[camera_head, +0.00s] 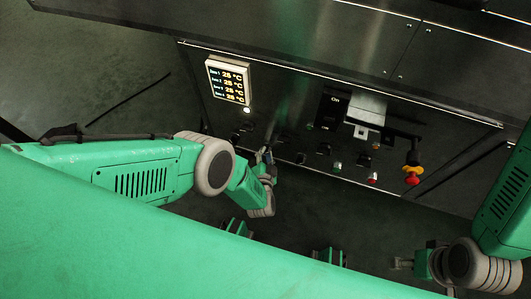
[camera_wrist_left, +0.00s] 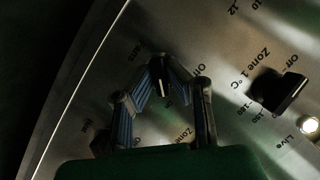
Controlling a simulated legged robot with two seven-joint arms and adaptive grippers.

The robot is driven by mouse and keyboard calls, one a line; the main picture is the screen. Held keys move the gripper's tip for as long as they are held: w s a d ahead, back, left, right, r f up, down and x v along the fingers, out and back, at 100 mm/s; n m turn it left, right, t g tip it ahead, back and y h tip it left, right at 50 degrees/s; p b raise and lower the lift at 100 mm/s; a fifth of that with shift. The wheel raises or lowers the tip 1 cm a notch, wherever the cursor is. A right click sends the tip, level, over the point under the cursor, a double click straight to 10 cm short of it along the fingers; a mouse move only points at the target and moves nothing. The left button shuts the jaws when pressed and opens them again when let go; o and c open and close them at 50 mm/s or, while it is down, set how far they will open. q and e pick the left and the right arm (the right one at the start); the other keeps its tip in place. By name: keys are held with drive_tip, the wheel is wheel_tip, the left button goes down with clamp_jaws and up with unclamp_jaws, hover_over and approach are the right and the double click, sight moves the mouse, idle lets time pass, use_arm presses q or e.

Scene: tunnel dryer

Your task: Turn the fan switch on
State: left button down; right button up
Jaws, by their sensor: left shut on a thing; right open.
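The fan switch (camera_wrist_left: 160,72) is a small dark knob with a white mark on the metal panel, partly hidden between my left fingers. My left gripper (camera_wrist_left: 163,84) is shut on this switch. In the head view my left gripper (camera_head: 266,156) is at the left part of the panel's lower edge, and the switch is hard to make out there. My right gripper (camera_head: 406,262) is open and empty at the lower right, away from the panel.
A Zone 1 knob (camera_wrist_left: 277,91) and a lit Live lamp (camera_wrist_left: 308,125) lie right of the switch. The panel also bears a temperature display (camera_head: 229,81), a black handle (camera_head: 385,123) and a red-and-yellow emergency stop (camera_head: 412,171).

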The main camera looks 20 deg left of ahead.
use_arm(q)
drive_tip(key=c, duration=1.6)
unclamp_jaws()
drive_tip(key=shift+w+d+r, duration=0.1)
drive_tip(key=shift+w+d, duration=0.1)
drive_tip(key=shift+w, duration=0.15)
drive_tip(key=shift+s, duration=0.15)
drive_tip(key=shift+v, duration=3.65)
